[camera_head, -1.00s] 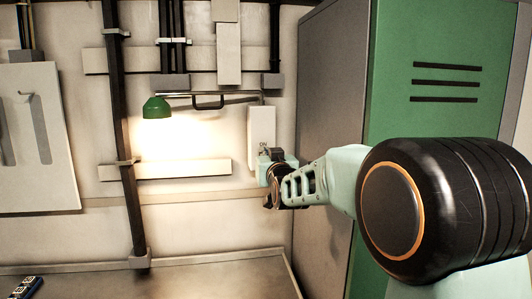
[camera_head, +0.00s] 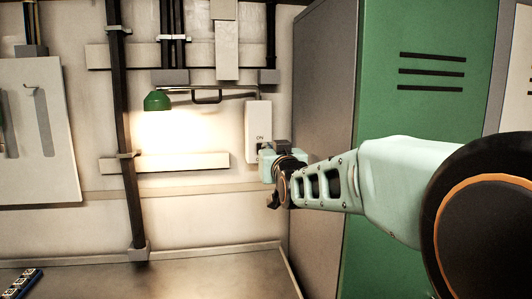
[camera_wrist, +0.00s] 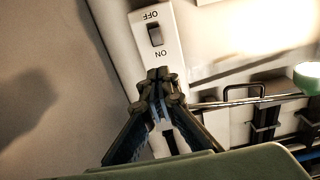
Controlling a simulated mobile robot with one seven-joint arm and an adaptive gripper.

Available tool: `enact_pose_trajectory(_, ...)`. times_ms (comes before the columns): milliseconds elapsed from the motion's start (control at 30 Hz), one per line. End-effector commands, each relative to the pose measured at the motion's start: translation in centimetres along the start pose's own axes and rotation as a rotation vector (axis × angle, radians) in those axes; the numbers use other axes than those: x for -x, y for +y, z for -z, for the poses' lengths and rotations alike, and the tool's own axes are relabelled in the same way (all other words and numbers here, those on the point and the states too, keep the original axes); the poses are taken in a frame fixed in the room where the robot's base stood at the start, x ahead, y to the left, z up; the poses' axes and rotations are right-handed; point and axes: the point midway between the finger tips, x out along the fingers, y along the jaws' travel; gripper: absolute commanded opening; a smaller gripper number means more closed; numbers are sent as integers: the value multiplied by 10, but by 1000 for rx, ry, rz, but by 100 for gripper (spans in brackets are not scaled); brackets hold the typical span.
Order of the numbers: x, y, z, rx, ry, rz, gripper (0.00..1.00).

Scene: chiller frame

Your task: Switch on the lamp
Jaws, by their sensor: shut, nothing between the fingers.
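The lamp (camera_head: 158,101) has a green shade on a wall arm and is lit, with a bright glow on the wall below it. A white switch box (camera_head: 258,118) is on the wall to its right, with "ON" readable. In the wrist view the switch box (camera_wrist: 180,60) shows a dark rocker (camera_wrist: 156,35) between the "OFF" and "ON" labels. My gripper (camera_head: 268,152) is at the lower part of the box. In the wrist view my gripper (camera_wrist: 160,82) is shut and empty, its tips beside the "ON" label and apart from the rocker in the picture. Contact with the box cannot be told.
A green and grey cabinet (camera_head: 425,50) stands close on the right. A dark vertical conduit (camera_head: 124,130) and a pale ledge (camera_head: 165,163) are on the wall. The bench top (camera_head: 190,275) is mostly clear, with a small blue item (camera_head: 24,283) at its left.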

Motion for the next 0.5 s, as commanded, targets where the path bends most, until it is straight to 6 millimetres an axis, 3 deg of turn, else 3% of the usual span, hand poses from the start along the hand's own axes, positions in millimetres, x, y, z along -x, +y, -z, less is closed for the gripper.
enact_pose_trajectory(200, 28, 0, 6, 2, 3, 0, 0)
enact_pose_trajectory(500, 40, 0, 7, 1, 1, 0, 0)
